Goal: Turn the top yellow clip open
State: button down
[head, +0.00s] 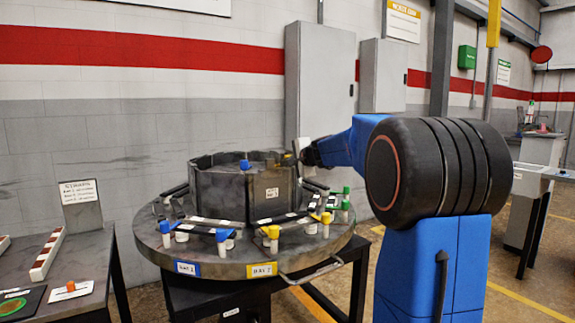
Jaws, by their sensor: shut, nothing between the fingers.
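A dark round furnace ring (218,190) stands on a round grey turntable (215,265). A small yellow clip (287,159) shows at the ring's upper right rim, partly hidden. A blue clip (245,165) sits on the front rim. My gripper (298,150) is at the right rim, just beside the yellow clip. It is small and dark in this view, and it looks shut and empty. I cannot tell whether it touches the clip, or which way the clip is turned.
Lower yellow clips (273,233), blue clips (222,236) and green clips (346,193) stand on white posts around the turntable. A curved handle (312,273) sticks out at the front right. A side table (85,262) with trays is at left. Grey cabinets (320,85) are behind.

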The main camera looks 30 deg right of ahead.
jog(key=shift+w+a, duration=0.3)
jog(key=shift+a, duration=0.05)
dwell(0.9)
dwell(0.4)
